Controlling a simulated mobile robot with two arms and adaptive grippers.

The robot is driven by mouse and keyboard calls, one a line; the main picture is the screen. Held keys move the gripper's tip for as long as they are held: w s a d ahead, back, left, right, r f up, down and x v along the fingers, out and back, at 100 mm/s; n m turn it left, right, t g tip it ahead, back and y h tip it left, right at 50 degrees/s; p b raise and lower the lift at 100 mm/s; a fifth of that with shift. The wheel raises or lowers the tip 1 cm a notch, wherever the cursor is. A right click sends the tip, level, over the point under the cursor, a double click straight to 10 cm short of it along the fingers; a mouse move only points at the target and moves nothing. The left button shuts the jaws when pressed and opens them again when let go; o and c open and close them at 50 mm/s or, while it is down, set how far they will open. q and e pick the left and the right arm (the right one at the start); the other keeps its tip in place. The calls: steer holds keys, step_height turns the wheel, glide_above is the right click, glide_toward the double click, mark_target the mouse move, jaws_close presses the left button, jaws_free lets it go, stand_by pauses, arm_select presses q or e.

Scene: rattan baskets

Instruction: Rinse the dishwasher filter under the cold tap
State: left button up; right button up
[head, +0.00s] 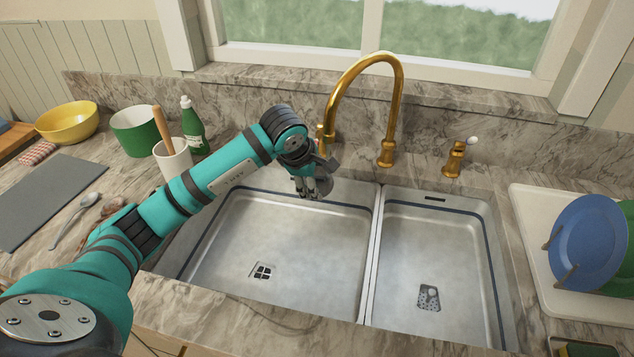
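A gold tap (399,100) with a high arched spout stands behind the sink; its spout tip comes down over the back of the left basin (310,245), and no water shows. A separate gold handle (455,160) with a white tip stands to its right. My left gripper (318,188) is at the back of the left basin, just below the spout tip. Its dark fingers are small and partly hidden by my wrist, so I cannot tell whether it holds anything. I cannot make out a dishwasher filter for certain. My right gripper is out of view.
The right basin (440,250) has a perforated grey drain piece (428,297); the left has a square drain (263,271). A rack with a blue plate (588,243) stands at right. A green bottle (192,128), white crock (173,160) and yellow bowl (68,122) are at left.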

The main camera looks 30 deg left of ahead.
arm_select(q)
steer(key=shift+d, duration=0.15)
steer(key=shift+d, duration=0.4)
steer(key=shift+s, duration=0.1)
steer(key=s+b, duration=0.1)
steer(key=s, duration=0.7)
steer(key=shift+a+b, duration=0.15)
steer(key=shift+b, duration=0.25)
steer(key=shift+r, duration=0.1)
stand_by(1.3)
steer(key=s+r, duration=0.4)
steer(key=s, duration=0.1)
stand_by(0.4)
steer(key=shift+f, duration=0.1)
stand_by(0.5)
